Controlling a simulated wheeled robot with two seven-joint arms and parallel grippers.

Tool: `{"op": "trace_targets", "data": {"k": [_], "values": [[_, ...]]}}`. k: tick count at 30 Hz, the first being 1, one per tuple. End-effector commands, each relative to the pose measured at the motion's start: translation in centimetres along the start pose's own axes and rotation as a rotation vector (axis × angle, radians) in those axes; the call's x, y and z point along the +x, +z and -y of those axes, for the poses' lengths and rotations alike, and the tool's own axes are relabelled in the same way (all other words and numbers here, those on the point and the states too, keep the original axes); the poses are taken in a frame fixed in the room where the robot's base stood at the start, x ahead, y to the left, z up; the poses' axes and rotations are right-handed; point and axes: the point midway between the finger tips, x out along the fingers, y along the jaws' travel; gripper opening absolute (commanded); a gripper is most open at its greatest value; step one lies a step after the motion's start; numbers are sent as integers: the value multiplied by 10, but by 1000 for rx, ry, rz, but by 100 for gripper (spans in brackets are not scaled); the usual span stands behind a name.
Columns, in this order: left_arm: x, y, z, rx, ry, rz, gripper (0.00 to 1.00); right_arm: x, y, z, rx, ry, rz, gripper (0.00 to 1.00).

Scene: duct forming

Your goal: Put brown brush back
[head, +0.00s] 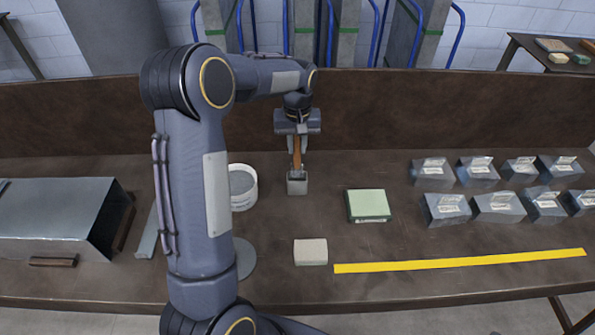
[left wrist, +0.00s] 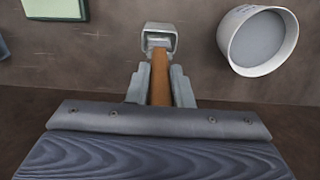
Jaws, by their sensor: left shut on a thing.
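The brown brush (head: 297,155) is upright at the back middle of the table, and its brown handle also shows in the left wrist view (left wrist: 160,78). My left gripper (head: 297,140) is above it, shut on the handle; its fingers (left wrist: 161,88) lie on both sides of the handle. A small grey square piece (head: 297,184) is at the handle's lower end, and it shows in the left wrist view (left wrist: 160,38). I cannot tell if this piece is the brush's own head or a holder around it. My right gripper is not in view.
A white tub (head: 243,187) stands just left of the brush. A green-topped block (head: 367,204) and a beige block (head: 311,252) lie to the right and front. A metal duct (head: 60,215) is at left, several metal pieces (head: 446,208) at right, behind yellow tape (head: 460,262).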

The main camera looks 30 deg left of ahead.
Motion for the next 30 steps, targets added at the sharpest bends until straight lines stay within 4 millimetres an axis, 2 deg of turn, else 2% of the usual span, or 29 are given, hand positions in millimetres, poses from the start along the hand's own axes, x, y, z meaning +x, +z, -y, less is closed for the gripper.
{"op": "trace_targets", "data": {"k": [3,8,14,26,27,30], "values": [[19,1,0,1,0,3,0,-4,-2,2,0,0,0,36],[34,0,0,2,1,2,0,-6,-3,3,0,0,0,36],[61,1,0,2,0,2,0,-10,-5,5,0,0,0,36],[69,0,-1,3,2,-1,0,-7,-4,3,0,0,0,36],[69,0,-1,3,2,-1,21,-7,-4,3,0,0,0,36],[68,0,-1,3,2,-1,34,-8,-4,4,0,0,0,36]]}}
